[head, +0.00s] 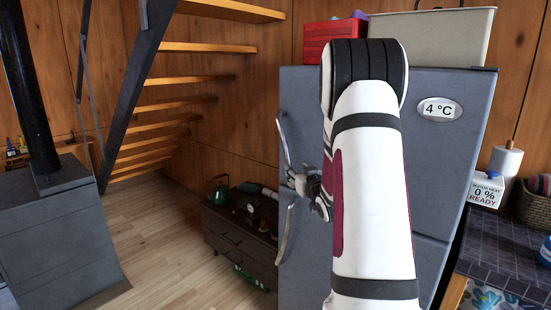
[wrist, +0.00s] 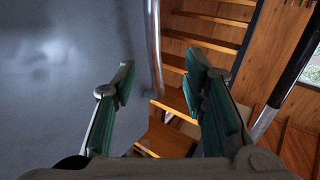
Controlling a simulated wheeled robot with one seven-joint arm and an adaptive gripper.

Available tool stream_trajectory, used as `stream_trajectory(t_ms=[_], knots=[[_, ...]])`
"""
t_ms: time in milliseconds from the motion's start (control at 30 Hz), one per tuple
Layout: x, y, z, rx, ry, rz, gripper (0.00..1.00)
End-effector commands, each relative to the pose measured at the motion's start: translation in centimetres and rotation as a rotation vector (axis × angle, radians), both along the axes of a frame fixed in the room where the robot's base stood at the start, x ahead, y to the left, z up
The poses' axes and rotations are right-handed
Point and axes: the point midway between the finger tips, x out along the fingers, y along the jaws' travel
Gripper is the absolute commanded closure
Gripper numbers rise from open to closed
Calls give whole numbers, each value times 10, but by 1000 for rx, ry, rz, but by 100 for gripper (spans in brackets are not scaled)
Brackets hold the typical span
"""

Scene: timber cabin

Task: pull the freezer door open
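A grey fridge-freezer (head: 300,88) stands in front of me with a 4 °C display (head: 439,110) on its upper door. A seam shows at right, above the lower door (head: 428,262). No label marks which door is the freezer's. Curved metal handles run along the left edge, an upper one (head: 284,140) and a lower one (head: 287,235). My gripper (head: 322,190) is beside the handles where their ends come close. In the wrist view my gripper (wrist: 160,72) is open, with a metal handle (wrist: 154,45) between the fingers' lines, apparently untouched. My arm hides much of the doors.
A low dark chest (head: 240,235) with a green kettle (head: 220,188) stands left of the fridge. Wooden stairs (head: 190,78) and a grey stove (head: 50,225) are further left. The plank floor (head: 165,250) between is clear. A counter (head: 505,255) is at right.

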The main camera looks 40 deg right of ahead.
Motion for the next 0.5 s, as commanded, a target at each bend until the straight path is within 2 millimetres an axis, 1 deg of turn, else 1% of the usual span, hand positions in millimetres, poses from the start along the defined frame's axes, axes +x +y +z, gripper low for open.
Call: stream_trajectory(t_ms=[33, 100, 233, 367, 500], knots=[[-3, -5, -3, -3, -12, -1, 60], [-3, -9, -5, -8, -24, 0, 60], [4, -14, -5, -11, -31, 2, 60], [23, -23, -5, -10, -32, 4, 60], [46, -36, -5, -11, -31, 2, 60]])
